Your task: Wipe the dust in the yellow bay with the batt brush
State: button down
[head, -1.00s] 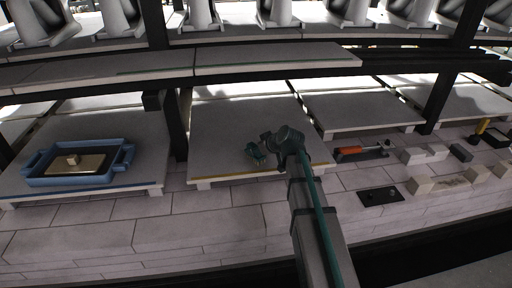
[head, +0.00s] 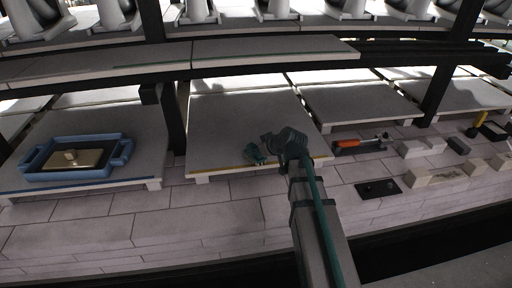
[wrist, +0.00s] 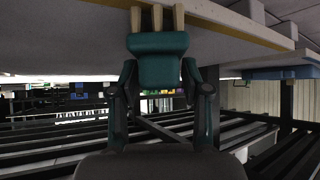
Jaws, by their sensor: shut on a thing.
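My gripper (head: 268,145) is over the front edge of the pale batt in the yellow bay (head: 228,125), whose front edge carries a yellow strip (head: 222,170). In the wrist view my gripper (wrist: 158,75) is shut on the batt brush (wrist: 157,45), a teal block with several pale tufts. The tufts lie against or very near the batt surface in that picture; I cannot tell whether they touch. In the head view the arm partly hides the bay's right front part. I cannot make out dust on the visible batt.
A blue tray (head: 122,160) with a tan block stands on the batt to the left. A dark post (head: 173,120) stands between the two bays, and a shelf (head: 270,52) runs above. An orange-handled tool (head: 350,143), a dark plate (head: 378,188) and pale blocks (head: 435,178) lie right.

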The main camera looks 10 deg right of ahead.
jog(key=shift+s, duration=0.2)
jog(key=shift+r+p, duration=2.1)
jog(key=shift+r, duration=1.4)
